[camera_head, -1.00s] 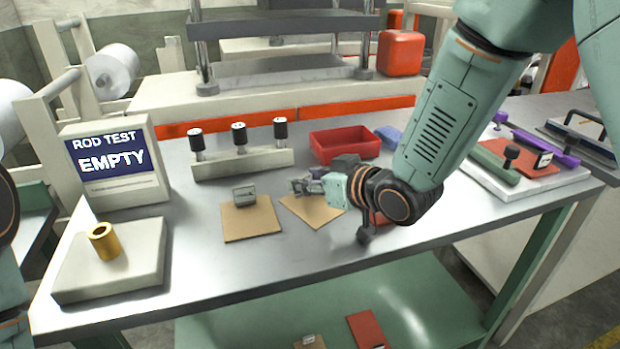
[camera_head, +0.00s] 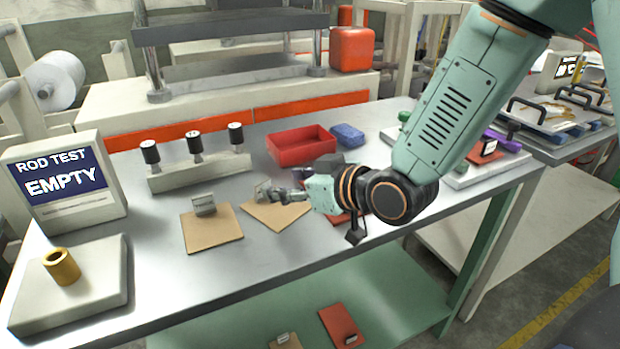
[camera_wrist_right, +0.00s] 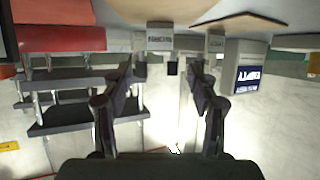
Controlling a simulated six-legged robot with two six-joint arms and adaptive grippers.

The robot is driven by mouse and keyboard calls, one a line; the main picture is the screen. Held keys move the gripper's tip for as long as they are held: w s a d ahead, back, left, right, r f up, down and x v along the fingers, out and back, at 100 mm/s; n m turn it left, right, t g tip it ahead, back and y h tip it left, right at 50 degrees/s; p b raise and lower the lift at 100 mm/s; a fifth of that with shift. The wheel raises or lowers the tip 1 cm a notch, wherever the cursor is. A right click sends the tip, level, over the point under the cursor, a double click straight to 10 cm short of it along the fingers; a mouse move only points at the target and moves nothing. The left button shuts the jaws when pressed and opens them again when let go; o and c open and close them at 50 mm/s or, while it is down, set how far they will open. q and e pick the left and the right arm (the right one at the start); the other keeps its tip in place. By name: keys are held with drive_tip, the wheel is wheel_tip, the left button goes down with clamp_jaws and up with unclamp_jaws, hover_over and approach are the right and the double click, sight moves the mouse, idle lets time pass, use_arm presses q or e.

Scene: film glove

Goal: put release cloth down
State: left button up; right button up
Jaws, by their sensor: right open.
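Two tan square sheets lie flat on the grey bench in the head view: a left sheet (camera_head: 226,238) with a grey tab (camera_head: 204,205) standing on it, and a right sheet (camera_head: 274,215). I cannot tell for sure which one is the release cloth. My right gripper (camera_head: 264,193) is open at the far side of the right sheet. The wrist view looks inverted; there my open fingers (camera_wrist_right: 168,69) spread before a small labelled grey block (camera_wrist_right: 160,40). Whether they touch it is unclear. My left gripper is out of view.
A red tray (camera_head: 301,146) and a blue block (camera_head: 348,135) stand behind my right gripper. A three-post stand (camera_head: 200,175) is at back left. The "ROD TEST EMPTY" sign (camera_head: 62,185) and a pale block with a brass ring (camera_head: 62,266) stand left. The bench front is clear.

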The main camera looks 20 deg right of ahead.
drive_tip(key=p+v, duration=0.1)
drive_tip(key=v, duration=0.2)
drive_tip(key=shift+s+r, duration=0.1)
drive_tip(key=shift+r, duration=0.05)
drive_tip(key=shift+s+d+r+p, duration=0.25)
drive_tip(key=shift+s+d+p, duration=0.1)
drive_tip(key=shift+s, duration=0.2)
drive_tip(key=shift+s+d+r, duration=0.1)
drive_tip(key=shift+s, duration=0.25)
drive_tip(key=shift+s+p, duration=0.15)
drive_tip(key=shift+p, duration=0.15)
